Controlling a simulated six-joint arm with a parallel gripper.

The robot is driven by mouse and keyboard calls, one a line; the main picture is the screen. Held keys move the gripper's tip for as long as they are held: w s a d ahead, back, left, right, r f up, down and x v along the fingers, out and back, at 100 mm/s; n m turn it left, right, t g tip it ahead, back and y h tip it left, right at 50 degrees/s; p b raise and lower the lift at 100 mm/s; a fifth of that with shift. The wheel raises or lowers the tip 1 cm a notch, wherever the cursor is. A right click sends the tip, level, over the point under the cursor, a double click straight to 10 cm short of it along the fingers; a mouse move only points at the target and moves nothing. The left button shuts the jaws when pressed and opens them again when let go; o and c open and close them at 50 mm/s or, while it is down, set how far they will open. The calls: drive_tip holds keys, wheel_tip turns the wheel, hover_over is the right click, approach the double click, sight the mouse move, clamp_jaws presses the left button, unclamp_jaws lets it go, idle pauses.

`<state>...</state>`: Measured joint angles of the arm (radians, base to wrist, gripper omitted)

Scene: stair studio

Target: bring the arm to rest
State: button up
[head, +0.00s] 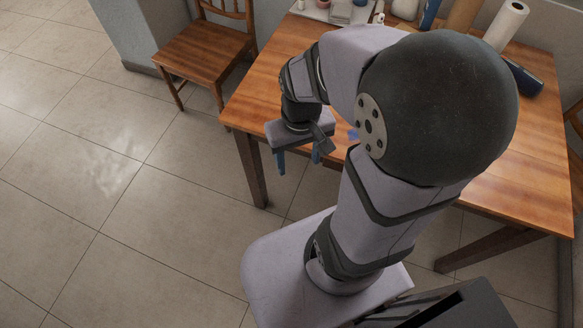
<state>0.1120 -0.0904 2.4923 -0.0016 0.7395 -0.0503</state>
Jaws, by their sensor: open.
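My gripper (298,158) is in the head view, left of the picture's middle, by the front left part of the wooden table (258,97). It points down, with two blue fingertips set apart. It is open, and nothing shows between the fingers. My arm is bent and its large dark joint hides much of the table's middle. A small blue patch shows just right of the gripper, partly hidden, and I cannot tell what it is.
A wooden chair (205,50) stands left of the table. At the table's back are a paper roll (506,25), a dark blue cylinder (524,78), a board (462,17) and a tray with small items (318,12). Tiled floor (110,190) at left is clear.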

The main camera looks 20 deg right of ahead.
drive_tip(key=a, duration=0.1)
drive_tip(key=s, duration=0.1)
drive_tip(key=a, duration=0.1)
drive_tip(key=shift+s+a+f+n, duration=0.25)
drive_tip(key=shift+s+a+n, duration=0.05)
drive_tip(key=shift+r, duration=0.15)
wheel_tip(320, 180, up, 3)
drive_tip(key=p, duration=0.3)
drive_tip(key=shift+r+p, duration=0.2)
drive_tip(key=shift+p, duration=0.15)
idle(0.4)
